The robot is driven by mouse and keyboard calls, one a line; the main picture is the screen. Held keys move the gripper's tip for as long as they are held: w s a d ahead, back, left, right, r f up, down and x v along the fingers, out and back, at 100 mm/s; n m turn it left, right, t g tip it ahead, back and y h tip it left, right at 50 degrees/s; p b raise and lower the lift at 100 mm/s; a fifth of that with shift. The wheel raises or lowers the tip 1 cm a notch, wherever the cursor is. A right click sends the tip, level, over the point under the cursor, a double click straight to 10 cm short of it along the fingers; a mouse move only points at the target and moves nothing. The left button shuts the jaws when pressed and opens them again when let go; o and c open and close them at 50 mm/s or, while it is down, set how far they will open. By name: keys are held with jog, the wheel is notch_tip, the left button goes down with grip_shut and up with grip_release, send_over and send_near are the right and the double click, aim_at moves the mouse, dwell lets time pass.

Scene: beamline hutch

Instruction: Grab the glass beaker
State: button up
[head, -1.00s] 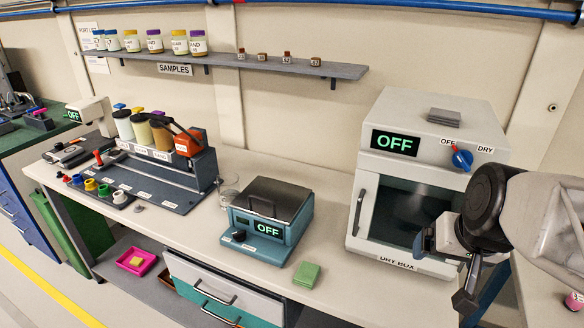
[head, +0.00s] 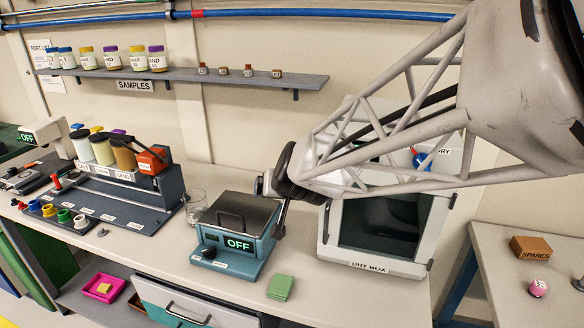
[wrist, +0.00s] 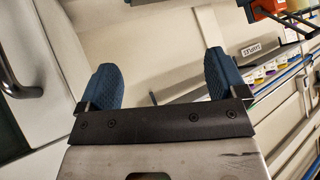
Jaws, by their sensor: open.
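The glass beaker (head: 196,208) is clear and small. It stands on the bench between the dark rack and the teal device, partly overlapped by the device's edge in the head view. My gripper (wrist: 160,85) is open, with two blue padded fingers apart and nothing between them in the wrist view. In the head view my arm reaches in from the right, and its end is over the right side of the teal device, to the right of the beaker. The fingers are hard to make out there. The beaker cannot be made out in the wrist view.
The teal device (head: 228,262) reading OFF stands right of the beaker. The rack (head: 160,195) with jars and an orange block is on its left. A sample shelf (head: 185,76) runs above. A dry box (head: 380,235) and green pad (head: 281,286) are to the right.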

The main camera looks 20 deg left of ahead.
jog(key=w+a+f+t, duration=0.15)
jog(key=w+a, duration=0.25)
jog(key=a, duration=0.4)
jog(key=w+a+t, duration=0.2)
jog(key=w+a, duration=0.2)
jog(key=a, duration=0.4)
jog(key=shift+m+t+h, duration=0.3)
jog(key=shift+t+h, duration=0.1)
jog(key=shift+t, duration=0.15)
jog(key=s+a+f, duration=0.1)
jog(key=a, duration=0.1)
jog(key=a+f, duration=0.2)
jog(key=a, duration=0.1)
jog(key=s+a+f, duration=0.1)
jog(key=a, duration=0.1)
jog(key=shift+s+a+f, duration=0.15)
jog(key=shift+s+f, duration=0.15)
jog(key=shift+f, duration=0.05)
jog(key=s+a+f, duration=0.5)
jog(key=a+f, duration=0.1)
jog(key=shift+s+t, duration=0.2)
jog(key=shift+t, duration=0.2)
jog(key=shift+a, duration=0.15)
send_near(197, 195)
jog(key=shift+w+a+r, duration=0.1)
jog(key=shift+a+r, duration=0.05)
jog(key=shift+x, duration=2.55)
